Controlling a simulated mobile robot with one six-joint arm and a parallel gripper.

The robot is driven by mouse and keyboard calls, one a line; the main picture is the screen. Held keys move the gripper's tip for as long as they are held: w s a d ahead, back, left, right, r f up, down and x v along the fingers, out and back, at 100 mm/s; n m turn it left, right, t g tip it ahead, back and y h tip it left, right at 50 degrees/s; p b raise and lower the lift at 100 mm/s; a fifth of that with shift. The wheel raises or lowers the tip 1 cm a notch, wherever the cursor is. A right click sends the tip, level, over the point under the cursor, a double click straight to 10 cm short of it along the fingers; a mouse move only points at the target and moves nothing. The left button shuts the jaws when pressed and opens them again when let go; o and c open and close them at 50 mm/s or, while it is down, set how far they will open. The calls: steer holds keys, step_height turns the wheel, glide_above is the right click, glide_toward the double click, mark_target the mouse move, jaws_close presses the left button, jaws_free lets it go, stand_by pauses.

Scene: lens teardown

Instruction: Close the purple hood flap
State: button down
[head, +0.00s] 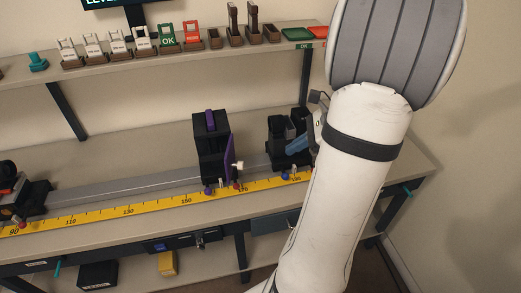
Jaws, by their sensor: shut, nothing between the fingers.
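The hood is a black box (212,150) standing on the grey rail in the middle of the bench, with a purple strip on its top. The purple flap (230,158) stands out from the box's right front side and is seen nearly edge-on, swung open. A small white knob (239,165) sits by the flap. Only a grey edge of my gripper (318,122) shows, to the right of the flap and apart from it. My white arm hides the rest, including the fingertips.
A black holder with several slots (277,150) and a blue piece (298,145) stand right of the hood, close to my gripper. A yellow ruler (130,211) runs along the bench front. A shelf (100,63) with small trays and tags is behind.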

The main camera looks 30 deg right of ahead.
steer(key=w+a+r+p+x, duration=0.1)
steer(key=r+x, duration=0.1)
steer(key=x, duration=1)
steer(key=shift+w+a+f, duration=0.15)
steer(key=shift+a+f, duration=0.05)
steer(key=shift+a, duration=0.3)
steer(key=shift+d, duration=0.1)
